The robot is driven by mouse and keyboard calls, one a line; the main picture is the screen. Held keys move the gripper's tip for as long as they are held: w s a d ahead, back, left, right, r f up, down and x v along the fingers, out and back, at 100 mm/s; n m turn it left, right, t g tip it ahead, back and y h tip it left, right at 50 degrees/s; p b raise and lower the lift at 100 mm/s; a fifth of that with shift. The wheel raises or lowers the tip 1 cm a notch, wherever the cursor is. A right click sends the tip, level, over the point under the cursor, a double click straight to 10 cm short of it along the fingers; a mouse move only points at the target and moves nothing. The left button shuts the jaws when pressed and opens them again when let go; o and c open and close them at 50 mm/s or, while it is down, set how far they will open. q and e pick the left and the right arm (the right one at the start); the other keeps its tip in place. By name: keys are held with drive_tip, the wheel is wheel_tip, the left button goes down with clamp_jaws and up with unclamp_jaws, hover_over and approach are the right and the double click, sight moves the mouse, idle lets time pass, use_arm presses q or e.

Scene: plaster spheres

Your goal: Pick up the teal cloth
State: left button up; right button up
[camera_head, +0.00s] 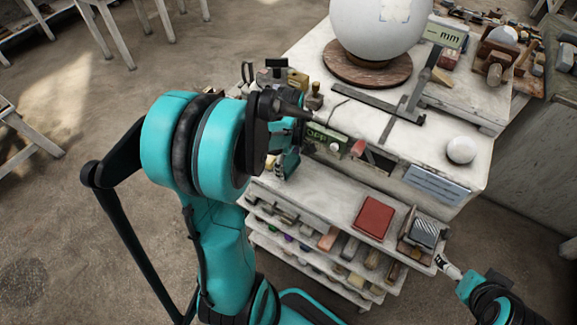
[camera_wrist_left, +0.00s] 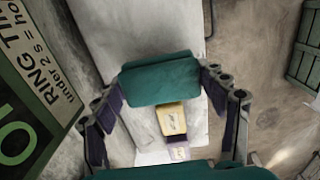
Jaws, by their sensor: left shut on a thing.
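The teal cloth (camera_wrist_left: 160,78) shows in the left wrist view as a flat, folded pad spanning the gap between the fingertips. My left gripper (camera_wrist_left: 168,88) is shut on it, one finger at each side. In the head view my left gripper (camera_head: 287,140) is at the left end of the workbench, partly hidden by my own wrist; a small teal patch below it may be the cloth, but I cannot tell. My right arm comes in at the lower right; its end is too small to read.
The workbench (camera_head: 325,185) has crowded lower shelves. A large white sphere (camera_head: 375,28) stands on a round wooden base, a small white ball (camera_head: 461,150) to its right. A green sign (camera_wrist_left: 22,118) is close on the left. A yellow block (camera_wrist_left: 172,118) lies below the cloth. A red pad (camera_head: 374,217) lies in front.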

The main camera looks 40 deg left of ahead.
sight(289, 162)
use_arm(q)
wheel_tip(289, 162, up, 15)
drive_tip(key=p, duration=0.3)
drive_tip(key=shift+f, duration=0.2)
